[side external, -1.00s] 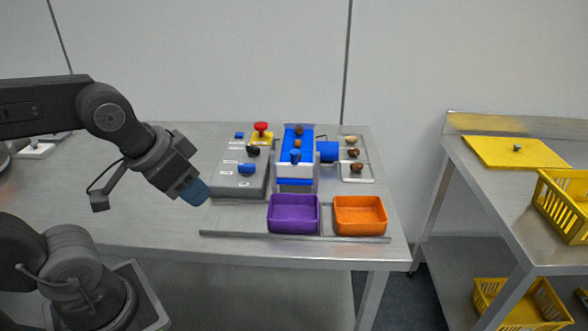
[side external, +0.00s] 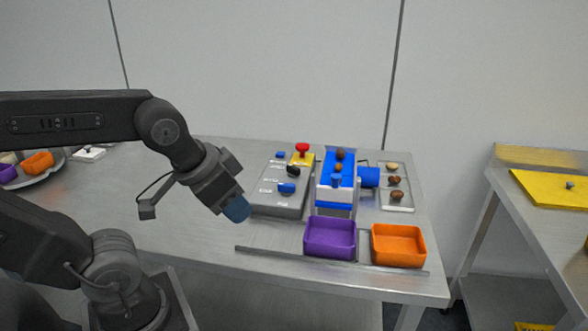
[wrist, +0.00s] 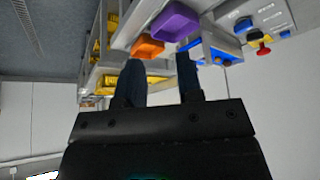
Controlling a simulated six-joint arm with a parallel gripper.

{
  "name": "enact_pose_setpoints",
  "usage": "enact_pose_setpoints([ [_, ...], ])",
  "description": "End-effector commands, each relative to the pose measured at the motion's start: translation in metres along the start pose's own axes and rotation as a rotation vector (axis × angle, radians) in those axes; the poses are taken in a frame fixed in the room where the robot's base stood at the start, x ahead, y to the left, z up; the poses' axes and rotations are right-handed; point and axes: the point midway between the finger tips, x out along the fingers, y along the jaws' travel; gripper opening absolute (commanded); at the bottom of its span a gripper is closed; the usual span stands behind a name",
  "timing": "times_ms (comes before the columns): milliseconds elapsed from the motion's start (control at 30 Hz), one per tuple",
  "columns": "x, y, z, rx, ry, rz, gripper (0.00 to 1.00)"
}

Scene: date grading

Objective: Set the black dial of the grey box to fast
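The grey box (side external: 266,200) stands on the steel table, with small white labels too small to read. Its black dial (side external: 293,171) sits on the top, behind a blue knob (side external: 286,188); which label the dial points to I cannot tell. The box also shows at the upper right of the wrist view (wrist: 272,14). My gripper (side external: 237,208) is just left of the box's front left corner in the side view, tilted downward and not at the dial. In the wrist view its two dark fingers (wrist: 158,68) are apart with nothing between them.
A red button on a yellow base (side external: 302,149) stands behind the dial. A blue and white machine (side external: 337,196) is right of the box. A purple bin (side external: 330,238) and an orange bin (side external: 398,245) sit in front.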

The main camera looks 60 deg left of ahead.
Motion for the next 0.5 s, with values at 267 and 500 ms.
enact_pose_setpoints([
  [267,0.000,0.000,-0.001,0.000,-0.001,0.000,0.39],
  [500,-0.006,-0.015,-0.050,-0.018,-0.058,-0.026,0.62],
])
